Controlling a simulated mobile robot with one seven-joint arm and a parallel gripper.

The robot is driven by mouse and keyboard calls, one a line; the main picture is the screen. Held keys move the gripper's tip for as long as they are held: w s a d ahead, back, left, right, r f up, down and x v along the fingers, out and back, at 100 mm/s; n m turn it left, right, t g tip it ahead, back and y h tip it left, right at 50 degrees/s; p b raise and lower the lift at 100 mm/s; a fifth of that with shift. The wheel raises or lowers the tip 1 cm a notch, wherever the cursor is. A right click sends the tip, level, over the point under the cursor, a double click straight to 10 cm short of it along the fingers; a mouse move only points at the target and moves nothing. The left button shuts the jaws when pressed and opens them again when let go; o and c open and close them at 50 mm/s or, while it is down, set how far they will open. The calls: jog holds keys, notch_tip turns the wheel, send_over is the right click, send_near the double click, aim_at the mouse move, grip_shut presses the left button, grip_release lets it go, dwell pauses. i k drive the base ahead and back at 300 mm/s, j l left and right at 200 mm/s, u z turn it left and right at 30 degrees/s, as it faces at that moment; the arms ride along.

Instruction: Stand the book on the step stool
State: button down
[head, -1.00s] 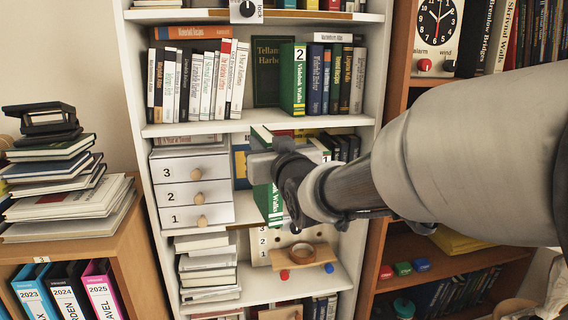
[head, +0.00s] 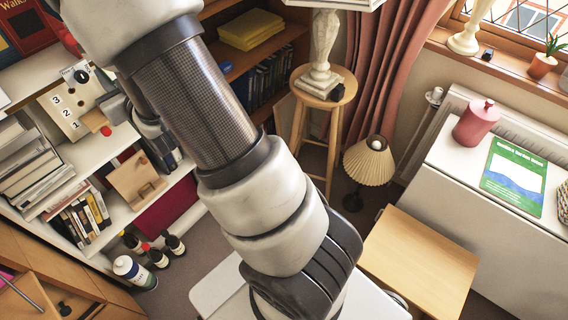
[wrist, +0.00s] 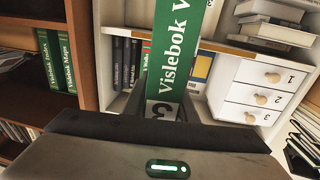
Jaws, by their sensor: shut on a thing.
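A green book (wrist: 170,50) with white lettering fills the upper middle of the wrist view. It has a white label with a 3 at the end by my jaws. My gripper (wrist: 163,108) is shut on that end of the book, in front of the white bookcase. In the head view my arm crosses the picture, and I cannot make out the book there. A low stool with a flat, light wooden top (head: 420,262) stands at the lower right of the head view, apparently the step stool. Its top is bare, and any lower step is hidden.
White bookcase shelves (head: 95,150) are on the left. Bottles (head: 135,270) stand on the floor by them. A round stool (head: 325,88) bears a lamp base. A shaded lamp (head: 370,160) stands behind the low stool, and a white cabinet (head: 455,165) beside it.

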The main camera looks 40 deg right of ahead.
aim_at(427, 264)
jog(key=i+z, duration=0.1)
jog(key=z, duration=0.3)
jog(key=i+j+z, duration=0.1)
jog(key=z, duration=0.35)
jog(key=i+j+z, duration=0.1)
jog(key=z, duration=0.3)
jog(key=j+z, duration=0.2)
jog(key=z, duration=0.25)
jog(key=j+z, duration=0.2)
jog(key=z, duration=0.2)
jog(key=j+z, duration=0.2)
jog(key=z, duration=0.2)
jog(key=i+j+z, duration=0.1)
jog(key=z, duration=0.25)
jog(key=i+j+z, duration=0.15)
jog(key=z, duration=0.2)
jog(key=i+j+z, duration=0.3)
jog(key=k+l, duration=0.05)
jog(key=l, duration=0.05)
